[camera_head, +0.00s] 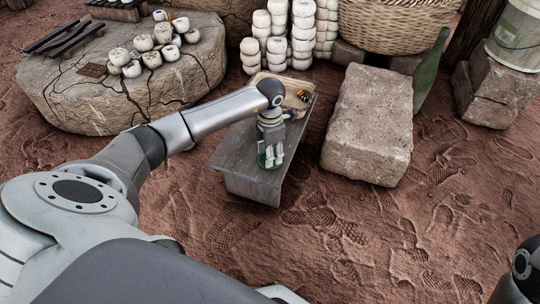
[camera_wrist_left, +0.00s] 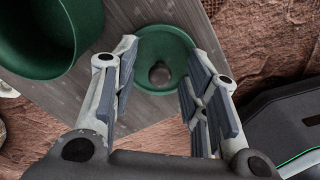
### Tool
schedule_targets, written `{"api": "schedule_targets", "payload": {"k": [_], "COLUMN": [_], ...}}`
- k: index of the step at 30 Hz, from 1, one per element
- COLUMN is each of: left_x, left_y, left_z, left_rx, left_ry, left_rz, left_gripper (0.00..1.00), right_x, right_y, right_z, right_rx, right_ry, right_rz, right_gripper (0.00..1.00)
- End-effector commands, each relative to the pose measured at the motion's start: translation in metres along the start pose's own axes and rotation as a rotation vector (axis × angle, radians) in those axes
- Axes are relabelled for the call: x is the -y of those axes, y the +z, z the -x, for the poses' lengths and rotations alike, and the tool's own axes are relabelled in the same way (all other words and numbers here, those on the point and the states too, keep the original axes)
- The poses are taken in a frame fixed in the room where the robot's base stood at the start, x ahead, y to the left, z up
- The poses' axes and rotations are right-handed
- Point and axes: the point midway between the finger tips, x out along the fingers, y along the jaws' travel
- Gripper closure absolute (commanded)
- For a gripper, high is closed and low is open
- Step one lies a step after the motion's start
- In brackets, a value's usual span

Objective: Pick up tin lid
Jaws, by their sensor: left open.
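My right gripper is out of view.
A green tin (camera_wrist_left: 75,40) stands close left of the lid in the wrist view. A tan tray (camera_head: 262,76) with small items sits at the bench's far end. A stone block (camera_head: 370,120) stands right of the bench; a cracked stone slab (camera_head: 60,100) with pots is left.

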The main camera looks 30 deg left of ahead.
Motion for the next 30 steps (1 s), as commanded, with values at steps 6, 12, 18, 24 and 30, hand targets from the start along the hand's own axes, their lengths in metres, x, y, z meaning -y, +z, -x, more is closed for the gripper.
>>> {"api": "schedule_targets", "payload": {"k": [6, 12, 18, 24, 30], "left_x": [0.0, 0.0, 0.0, 0.0, -0.001], "left_y": [0.0, 0.0, 0.0, 0.0, 0.0], "left_z": [0.0, 0.0, 0.0, 0.003, 0.016], "left_rx": [0.0, 0.0, 0.0, 0.0, 0.0], "left_ry": [0.0, 0.0, 0.0, 0.0, 0.0], "left_rz": [0.0, 0.0, 0.001, 0.001, 0.001], "left_gripper": [0.79, 0.94, 0.94, 0.94, 0.94], "right_x": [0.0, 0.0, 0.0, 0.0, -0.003], "right_y": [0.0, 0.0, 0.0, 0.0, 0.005], "right_z": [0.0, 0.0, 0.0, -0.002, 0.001], "right_rx": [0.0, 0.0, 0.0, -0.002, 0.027], "right_ry": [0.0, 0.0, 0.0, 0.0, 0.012], "right_rz": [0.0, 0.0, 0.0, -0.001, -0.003], "right_gripper": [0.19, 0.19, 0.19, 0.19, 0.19]}}
